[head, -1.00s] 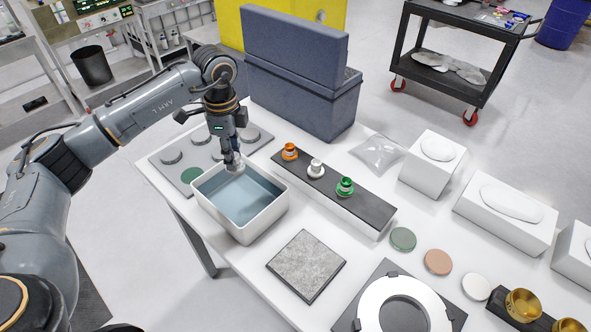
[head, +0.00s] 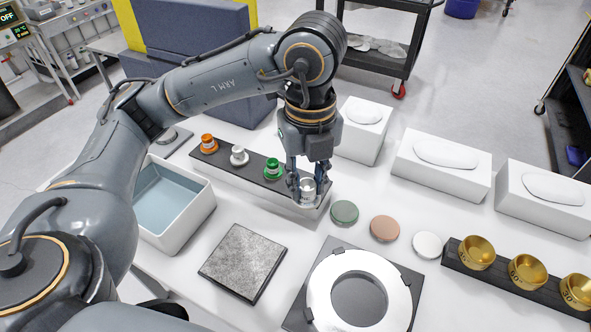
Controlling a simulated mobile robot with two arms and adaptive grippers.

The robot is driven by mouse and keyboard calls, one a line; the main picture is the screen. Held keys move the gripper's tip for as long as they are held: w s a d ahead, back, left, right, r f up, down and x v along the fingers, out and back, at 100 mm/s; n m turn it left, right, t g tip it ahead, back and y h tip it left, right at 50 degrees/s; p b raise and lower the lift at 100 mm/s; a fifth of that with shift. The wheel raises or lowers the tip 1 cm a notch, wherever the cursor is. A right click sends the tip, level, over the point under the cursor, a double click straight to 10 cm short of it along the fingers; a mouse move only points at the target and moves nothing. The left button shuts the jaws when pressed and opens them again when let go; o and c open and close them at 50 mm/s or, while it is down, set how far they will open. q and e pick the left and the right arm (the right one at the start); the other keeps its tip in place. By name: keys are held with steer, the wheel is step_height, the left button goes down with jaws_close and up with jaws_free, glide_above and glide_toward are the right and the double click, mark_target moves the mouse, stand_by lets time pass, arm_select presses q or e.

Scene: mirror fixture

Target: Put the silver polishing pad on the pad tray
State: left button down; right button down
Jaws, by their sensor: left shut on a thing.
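My left gripper (head: 306,186) points down over the right end of a long white block with a dark top, which looks like the pad tray (head: 220,163). It is shut on a small silvery-white round piece that looks like the silver polishing pad (head: 309,191). The fingers partly cover the piece. I cannot tell whether it touches the tray. Orange (head: 208,142), white (head: 238,156) and green (head: 272,168) knobbed pieces stand in a row on the tray, left of the gripper. My right gripper is not in view.
A white basin (head: 201,211) of bluish liquid stands at left, partly behind my arm. A grey square slab (head: 242,261) and a white ring fixture (head: 326,291) lie in front. Green (head: 344,212), brown (head: 385,228) and white (head: 427,244) discs lie to the right, near gold cups (head: 476,252).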

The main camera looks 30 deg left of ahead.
arm_select(q)
steer(key=w+a+f, duration=0.1)
steer(key=w+f, duration=0.1)
steer(key=w, duration=0.1)
steer(key=w+a+f+p, duration=0.1)
steer(key=w+a+f, duration=0.1)
steer(key=w+f, duration=0.1)
steer(key=w+a+f+p, duration=0.1)
steer(key=w+a+f, duration=0.1)
steer(key=w, duration=0.3)
steer(key=shift+f, duration=0.55)
steer(key=shift+w+a+f+p, duration=0.2)
steer(key=shift+w+f+p, duration=0.1)
steer(key=shift+w+f, duration=0.15)
steer(key=f+p, duration=0.2)
steer(key=f, duration=0.1)
steer(key=shift+w+f, duration=0.1)
steer(key=shift+w, duration=0.1)
steer(key=shift+f, duration=0.3)
steer(key=shift+a, duration=0.1)
